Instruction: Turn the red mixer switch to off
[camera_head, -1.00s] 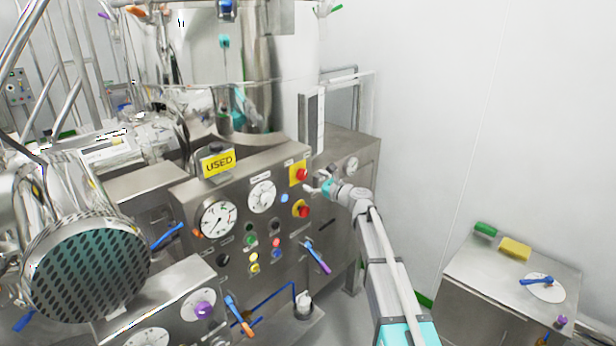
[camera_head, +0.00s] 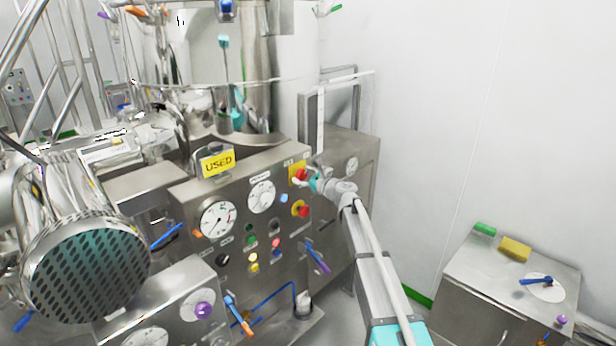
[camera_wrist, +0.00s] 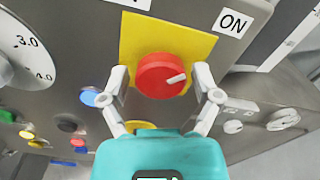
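The red mixer switch (camera_wrist: 160,76) is a round knob on a yellow plate (camera_wrist: 190,42). Its white pointer mark points right, roughly toward the ON label (camera_wrist: 233,22). In the head view the knob (camera_head: 300,174) is at the upper right of the steel control panel, partly covered by my gripper (camera_head: 308,182). In the wrist view my gripper (camera_wrist: 163,78) is open, with one finger on each side of the knob. Gaps show between the fingers and the knob, and nothing is held.
Another red knob on yellow (camera_head: 301,209) sits just below. A blue button (camera_wrist: 90,96) and a white dial (camera_wrist: 22,48) lie to the left. A yellow USED sign (camera_head: 218,163) stands on the panel top. A side cabinet (camera_head: 480,275) stands at right.

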